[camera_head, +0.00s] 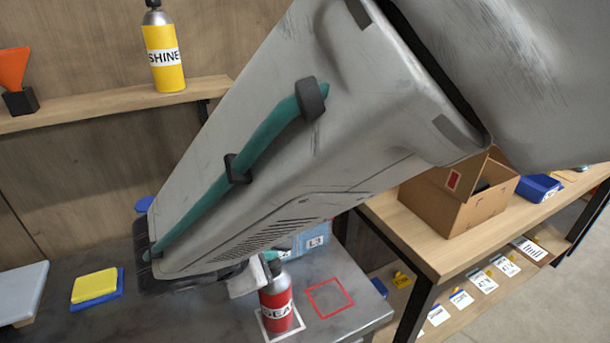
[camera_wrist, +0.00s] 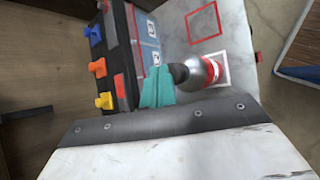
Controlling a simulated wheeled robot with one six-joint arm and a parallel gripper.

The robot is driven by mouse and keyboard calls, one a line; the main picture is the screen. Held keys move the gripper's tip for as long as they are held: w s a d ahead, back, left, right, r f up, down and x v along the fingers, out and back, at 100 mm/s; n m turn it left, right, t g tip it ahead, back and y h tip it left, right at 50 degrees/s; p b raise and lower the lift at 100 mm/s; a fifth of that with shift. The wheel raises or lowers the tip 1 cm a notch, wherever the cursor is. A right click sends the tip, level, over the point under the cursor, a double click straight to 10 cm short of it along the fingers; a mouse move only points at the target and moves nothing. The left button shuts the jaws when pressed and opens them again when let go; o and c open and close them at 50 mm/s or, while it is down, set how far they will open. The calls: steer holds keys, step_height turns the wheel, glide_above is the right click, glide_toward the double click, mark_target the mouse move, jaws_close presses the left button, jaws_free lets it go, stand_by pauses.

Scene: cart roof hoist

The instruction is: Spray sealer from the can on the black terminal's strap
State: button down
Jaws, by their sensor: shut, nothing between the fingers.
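The red sealer can (camera_head: 277,304), with part of its "SEA" label showing, stands upright in a white square on the grey bench. It shows from above in the wrist view (camera_wrist: 213,70), its dark top (camera_wrist: 180,72) towards my gripper. My gripper (camera_wrist: 157,87) has teal fingers, shut and empty, close beside the can's top; I cannot tell if they touch. In the head view my arm mostly hides it, with a little teal (camera_head: 277,255) showing above the can. A dark unit with a blue labelled panel (camera_wrist: 143,40) lies left of the fingers. I cannot make out the black terminal's strap.
An empty red square (camera_head: 330,298) is marked right of the can. A yellow sponge (camera_head: 94,286) lies on the left of the bench. A cardboard box (camera_head: 450,205) stands on the right table. A yellow SHINE can (camera_head: 163,55) stands on the wall shelf (camera_head: 95,105).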

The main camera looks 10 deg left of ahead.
steer(key=shift+r, duration=0.35)
steer(key=shift+r, duration=3.05)
steer(key=s+d+m+g+y, duration=0.1)
steer(key=s+d+m+g, duration=0.1)
steer(key=d+m, duration=0.5)
steer(key=s+d+r+m+g+y, duration=0.1)
steer(key=s+d+m, duration=0.4)
steer(key=d, duration=1.2)
steer(key=s+d+r+m+g+y, duration=0.1)
steer(key=s+d+m+g, duration=0.3)
steer(key=d+m, duration=0.6)
steer(key=d, duration=0.3)
steer(key=shift+s+y, duration=0.25)
steer(key=shift+y, duration=0.05)
